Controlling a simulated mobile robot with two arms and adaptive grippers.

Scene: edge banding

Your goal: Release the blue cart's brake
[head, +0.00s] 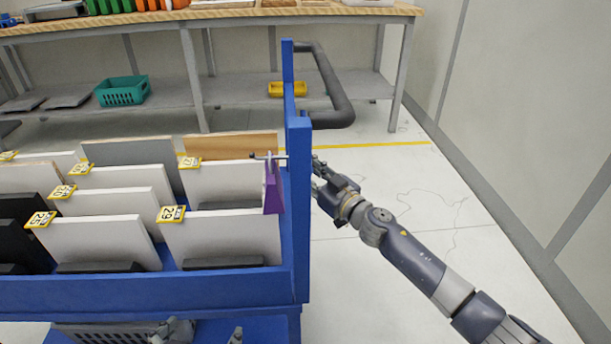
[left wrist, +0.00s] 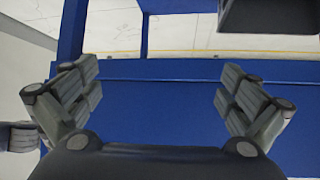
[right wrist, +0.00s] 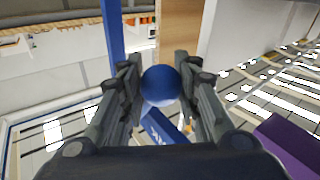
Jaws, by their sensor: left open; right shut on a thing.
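The blue cart (head: 299,210) fills the left and middle of the head view and carries several upright panels. My right gripper (head: 318,176) is just right of its corner post. In the right wrist view, my right gripper (right wrist: 160,80) is shut on a round blue knob (right wrist: 160,86), with a blue bar bearing light lettering (right wrist: 166,126) below it. The knob is hidden in the head view. My left gripper (head: 206,335) is open and empty at the bottom edge of the head view; in the left wrist view (left wrist: 160,85) its spread fingers face a blue cart surface.
A purple piece (head: 272,188) and a thin metal bar (head: 267,156) are at the cart's right end. A dark grey push handle (head: 337,85) sticks out behind. A workbench (head: 250,17) stands at the back. Floor right of the cart is clear up to the wall.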

